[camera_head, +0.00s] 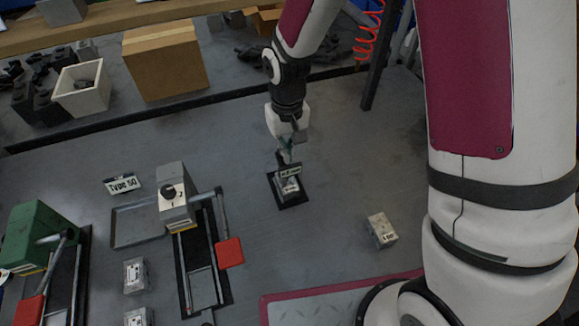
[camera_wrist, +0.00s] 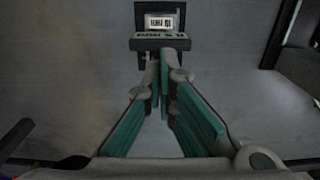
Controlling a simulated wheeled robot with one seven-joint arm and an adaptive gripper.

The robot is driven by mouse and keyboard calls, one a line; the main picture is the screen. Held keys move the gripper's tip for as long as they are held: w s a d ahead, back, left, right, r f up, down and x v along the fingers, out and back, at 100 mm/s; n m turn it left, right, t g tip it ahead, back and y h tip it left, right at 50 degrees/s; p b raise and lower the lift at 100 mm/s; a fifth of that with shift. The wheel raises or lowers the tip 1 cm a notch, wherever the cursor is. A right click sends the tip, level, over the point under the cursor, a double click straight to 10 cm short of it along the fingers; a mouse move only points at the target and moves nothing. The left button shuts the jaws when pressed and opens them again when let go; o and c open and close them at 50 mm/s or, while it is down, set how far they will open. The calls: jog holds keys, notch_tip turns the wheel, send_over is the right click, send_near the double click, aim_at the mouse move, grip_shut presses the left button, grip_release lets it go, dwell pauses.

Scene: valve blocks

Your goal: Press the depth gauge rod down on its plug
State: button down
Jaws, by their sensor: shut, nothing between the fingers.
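My gripper (camera_head: 286,158) points down in the middle of the table, and its fingertips meet. In the wrist view the shut green-padded fingers (camera_wrist: 165,62) reach to the near edge of a dark, lettered bar, which looks like the depth gauge (camera_wrist: 160,42). The gauge (camera_head: 290,171) lies across the top of a grey valve block (camera_head: 291,185). The block's white-labelled part (camera_wrist: 161,21) shows beyond the bar. The block stands on a black pad (camera_head: 293,202). I cannot make out the rod or plug behind the fingers, nor whether the fingertips touch the gauge.
Another labelled block (camera_head: 381,229) stands to the right. To the left are a press fixture with a red handle (camera_head: 229,253), a grey tray (camera_head: 138,222), a "TYPE 50" sign (camera_head: 123,184) and a green machine (camera_head: 38,237). A cardboard box (camera_head: 164,62) and white bin (camera_head: 82,88) stand behind.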

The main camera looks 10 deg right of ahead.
jog(key=shift+r+p, duration=0.7)
jog(key=shift+r, duration=0.95)
